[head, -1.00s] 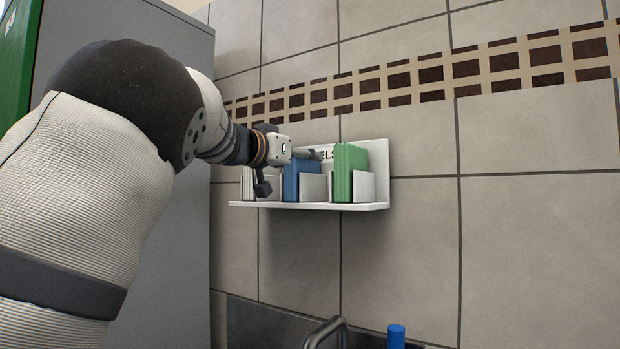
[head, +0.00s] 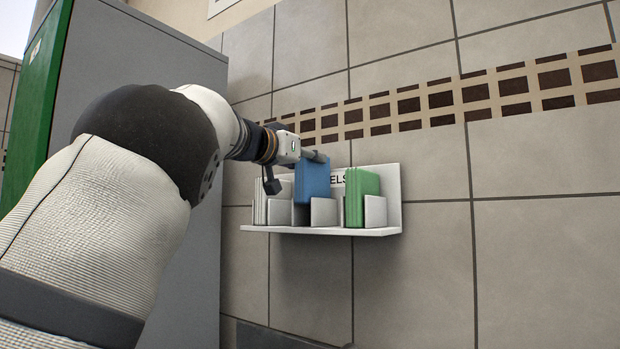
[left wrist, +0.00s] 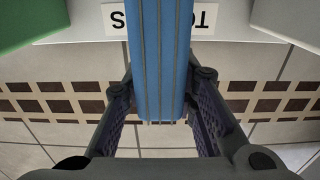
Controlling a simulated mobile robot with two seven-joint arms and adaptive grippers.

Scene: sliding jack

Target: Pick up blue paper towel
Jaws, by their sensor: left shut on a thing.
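The blue paper towel (head: 313,180) is a folded stack in the middle of the wall rack (head: 320,230). In the left wrist view the blue towel (left wrist: 158,60) lies between the two fingers of my left gripper (left wrist: 160,105). My right gripper is out of view.
Green towels (head: 362,198) stand just right of the blue ones, and white towels (head: 279,202) stand to the left. A grey cabinet (head: 150,70) is on the left. The tiled wall right of the rack is clear.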

